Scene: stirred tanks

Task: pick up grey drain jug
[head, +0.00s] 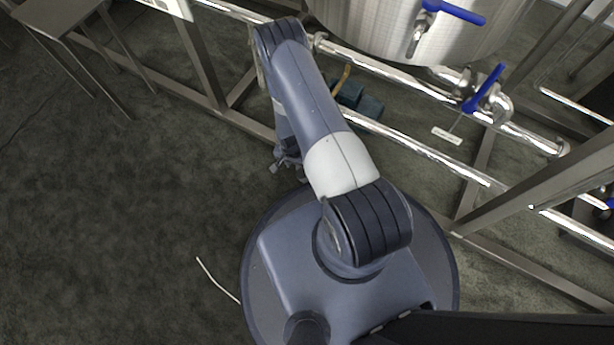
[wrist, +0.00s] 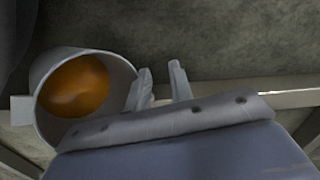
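A light grey jug (wrist: 44,71) with orange liquid (wrist: 77,87) inside is at the left of the wrist view. I look into its open mouth, and a pale tab, perhaps its handle, sticks out on its left. My gripper (wrist: 163,78) is open, with a clear gap between its fingers. The gripper is just right of the jug. Its left finger is close to the jug's right rim; I cannot tell if they touch. The lower part of the jug is hidden behind my wrist. In the head view my gripper (head: 290,162) hangs low by the frame, and I cannot make out the jug.
A steel tank (head: 400,25) with blue-handled valves (head: 483,88) stands at the top. Shiny pipes (head: 430,147) and a metal frame rail (head: 215,108) run diagonally near my arm. A small table (head: 50,20) is top left. The dark floor (head: 110,210) at left is mostly clear.

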